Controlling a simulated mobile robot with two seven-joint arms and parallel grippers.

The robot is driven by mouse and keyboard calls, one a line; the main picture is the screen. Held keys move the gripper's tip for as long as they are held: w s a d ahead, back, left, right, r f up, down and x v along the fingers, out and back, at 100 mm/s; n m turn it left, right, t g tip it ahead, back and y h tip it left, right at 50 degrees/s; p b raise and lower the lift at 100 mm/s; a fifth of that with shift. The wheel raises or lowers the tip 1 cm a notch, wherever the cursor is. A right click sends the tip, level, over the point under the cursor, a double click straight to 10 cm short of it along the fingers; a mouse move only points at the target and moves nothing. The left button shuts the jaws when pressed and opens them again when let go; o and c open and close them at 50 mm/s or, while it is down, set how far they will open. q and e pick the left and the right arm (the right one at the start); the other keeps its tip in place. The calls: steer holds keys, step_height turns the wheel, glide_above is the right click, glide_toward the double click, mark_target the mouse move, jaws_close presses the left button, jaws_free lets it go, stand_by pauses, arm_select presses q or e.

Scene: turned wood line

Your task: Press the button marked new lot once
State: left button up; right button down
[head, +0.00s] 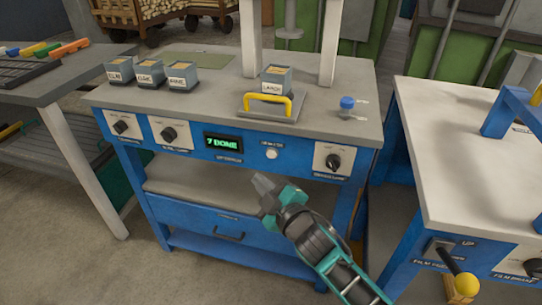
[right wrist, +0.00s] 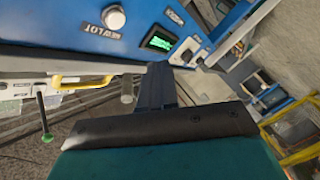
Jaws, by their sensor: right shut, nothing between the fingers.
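The new lot button (head: 271,153) is a round white button on the blue front panel of the middle bench, right of the green display. It also shows in the right wrist view (right wrist: 114,18), with its label NEW LOT beside it. My right gripper (head: 264,187) is shut and empty, in front of the bench, below the button in the head view and apart from it. Its dark shut fingers also show in the right wrist view (right wrist: 155,88). My left gripper is not in view.
The display (head: 223,143) reads 7 DONE. Dark rotary knobs (head: 169,133) (head: 333,161) sit on the same panel. A yellow handle (head: 267,102) and labelled boxes (head: 183,76) stand on the bench top.

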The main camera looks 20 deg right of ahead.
mark_target(271, 154)
steer(key=w+d, duration=0.3)
steer(key=w, duration=0.2)
steer(key=shift+d+b, duration=0.2)
steer(key=shift+b, duration=0.1)
stand_by(1.0)
steer(key=shift+w+d, duration=0.1)
steer(key=shift+w, duration=0.05)
stand_by(0.7)
steer(key=shift+w+d, duration=0.15)
steer(key=shift+w, duration=0.15)
steer(key=shift+w+d, duration=0.2)
steer(key=shift+w, duration=0.05)
stand_by(0.7)
steer(key=shift+s, duration=0.1)
steer(key=shift+s+a+p, duration=0.4)
steer(key=shift+s+p, duration=0.1)
steer(key=shift+s, duration=0.05)
